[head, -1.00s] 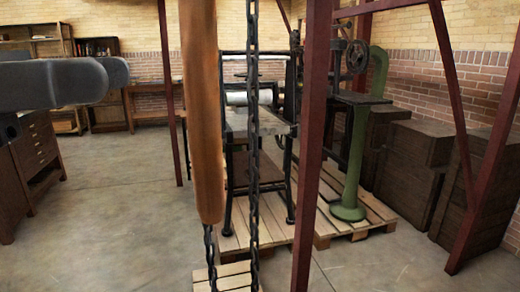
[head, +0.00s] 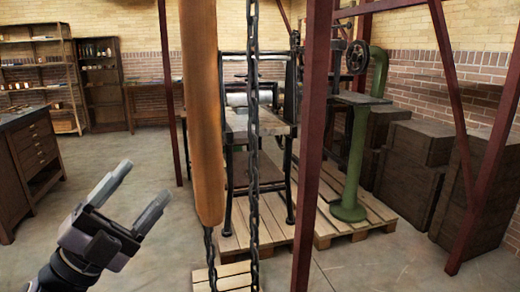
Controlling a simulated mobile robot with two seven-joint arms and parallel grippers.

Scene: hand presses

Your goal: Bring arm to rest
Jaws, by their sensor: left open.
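My left gripper (head: 132,198) shows at the lower left of the head view. Its two grey fingers are apart and point up and to the right, with nothing between them. It is in front of the bare concrete floor and touches nothing that I can see. My right gripper is not in view.
A thick orange-brown wooden post (head: 203,120) and a dark chain (head: 253,150) hang close in front. Dark red steel posts (head: 314,140) stand right of them. Behind are a hand press (head: 262,125) on pallets, a green-pillared press (head: 355,160) and dark crates (head: 412,165). A drawer cabinet (head: 38,150) stands left.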

